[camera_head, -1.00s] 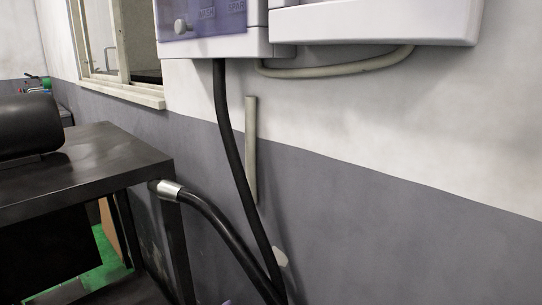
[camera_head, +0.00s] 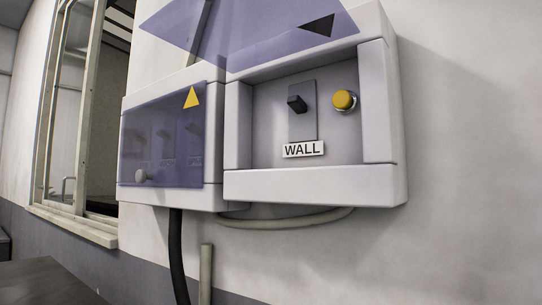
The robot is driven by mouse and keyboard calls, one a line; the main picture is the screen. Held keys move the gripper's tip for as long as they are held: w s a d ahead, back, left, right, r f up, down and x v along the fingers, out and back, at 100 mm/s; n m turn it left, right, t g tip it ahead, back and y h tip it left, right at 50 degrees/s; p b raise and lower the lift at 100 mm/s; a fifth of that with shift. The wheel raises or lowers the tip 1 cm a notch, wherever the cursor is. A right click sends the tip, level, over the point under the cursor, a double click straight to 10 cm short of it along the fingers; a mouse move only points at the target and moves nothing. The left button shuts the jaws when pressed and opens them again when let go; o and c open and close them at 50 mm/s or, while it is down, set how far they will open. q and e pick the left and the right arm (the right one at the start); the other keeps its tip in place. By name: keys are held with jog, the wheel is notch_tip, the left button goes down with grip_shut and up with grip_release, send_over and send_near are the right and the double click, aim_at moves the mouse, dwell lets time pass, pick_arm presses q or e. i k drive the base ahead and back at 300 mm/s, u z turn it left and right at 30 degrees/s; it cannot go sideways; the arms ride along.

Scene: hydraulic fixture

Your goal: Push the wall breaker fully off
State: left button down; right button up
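The wall breaker (camera_head: 297,104) is a dark switch lever on a grey plate inside the right-hand box on the wall. A white label reading WALL (camera_head: 304,149) sits just below it. The lever sticks out toward me; I cannot tell its on or off position for sure. The box's purple see-through cover (camera_head: 255,30) is swung up, so the breaker is exposed. Neither of my grippers shows in this view.
A yellow round button (camera_head: 344,99) is right of the breaker. A second box (camera_head: 165,140) on the left has its purple cover closed over several switches. Cables hang below. A window (camera_head: 85,110) is at left, a dark table (camera_head: 50,283) at lower left.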

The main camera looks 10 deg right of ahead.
aim_at(296, 103)
jog(key=k, duration=0.5)
jog(key=u, duration=1.4)
jog(key=i, duration=0.75)
jog(key=z, duration=1.75)
